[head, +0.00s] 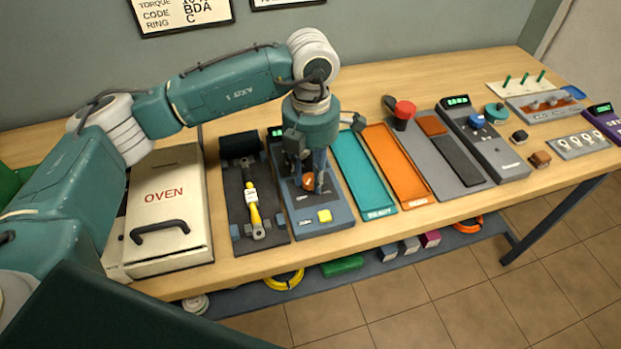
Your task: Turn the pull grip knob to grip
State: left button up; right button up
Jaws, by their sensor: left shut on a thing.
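The blue-grey pull tester box (336,222) stands on the wooden bench. A green display (276,132) shows at its back and a yellow button (324,215) at its front. An orange knob (308,180) sits on its top, partly hidden by my gripper. My left gripper (307,184) points straight down over the box, its fingers shut on the orange knob. Any markings around the knob are hidden or too small to read. My right gripper is not in view.
Left of the box are a black fixture (238,216) holding a yellow-handled part and a cream oven (165,215). To the right lie a teal tray (362,175), an orange tray (396,165) and a grey device with a blue knob (478,121). Bare bench shows along the front edge.

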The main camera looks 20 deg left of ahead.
aim_at(312, 178)
pick_arm(q)
jog(key=shift+w+r, duration=0.25)
jog(key=shift+r, duration=0.05)
jog(key=o, duration=1.1)
jog(key=shift+c, duration=0.2)
jog(key=shift+o, duration=0.5)
jog(key=shift+d+f, duration=0.1)
jog(key=shift+f, duration=0.05)
jog(key=shift+s, duration=0.1)
notch_tip(312, 178, up, 12)
